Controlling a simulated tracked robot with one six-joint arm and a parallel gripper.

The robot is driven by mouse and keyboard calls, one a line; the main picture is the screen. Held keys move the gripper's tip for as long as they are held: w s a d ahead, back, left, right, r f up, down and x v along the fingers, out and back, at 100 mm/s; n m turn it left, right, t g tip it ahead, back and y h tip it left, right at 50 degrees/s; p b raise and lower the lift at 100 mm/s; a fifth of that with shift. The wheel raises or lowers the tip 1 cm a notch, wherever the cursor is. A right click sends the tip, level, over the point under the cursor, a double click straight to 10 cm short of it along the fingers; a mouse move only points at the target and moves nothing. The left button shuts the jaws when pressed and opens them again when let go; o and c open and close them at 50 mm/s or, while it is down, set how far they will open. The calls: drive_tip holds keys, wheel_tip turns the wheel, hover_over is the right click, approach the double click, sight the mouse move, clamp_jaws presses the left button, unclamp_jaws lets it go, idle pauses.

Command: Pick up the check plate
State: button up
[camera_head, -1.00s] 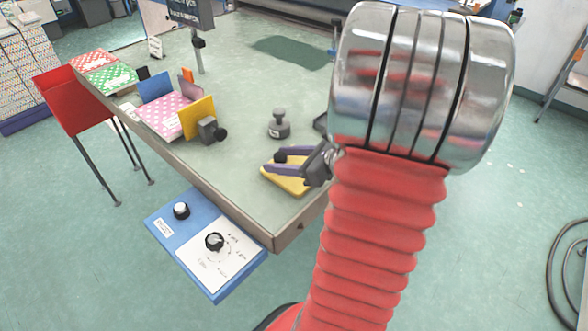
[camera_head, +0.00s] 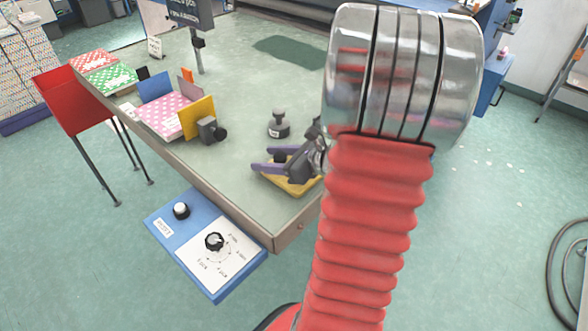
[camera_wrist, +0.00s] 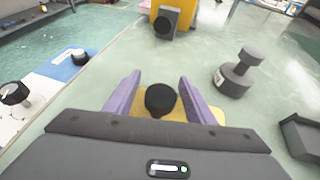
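The yellow check plate (camera_head: 288,186) lies flat on the table near its front corner, with a black knob (camera_wrist: 160,100) standing up from it. My gripper (camera_head: 262,160) is open, its two purple fingers reaching over the plate. In the wrist view my gripper (camera_wrist: 159,77) has one finger on each side of the knob, with a visible gap on both sides. The gripper body hides the near part of the plate (camera_wrist: 206,116) there.
A grey weight (camera_head: 279,126) stands behind the plate. A yellow upright panel (camera_head: 197,118) with a dark knobbed block (camera_head: 211,131) is to the left. A blue control box (camera_head: 190,225) juts from the table's front edge. A dark tray (camera_wrist: 300,137) lies at right.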

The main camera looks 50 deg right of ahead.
clamp_jaws()
idle(0.4)
wheel_tip(320, 180, up, 18)
idle(0.8)
idle(0.5)
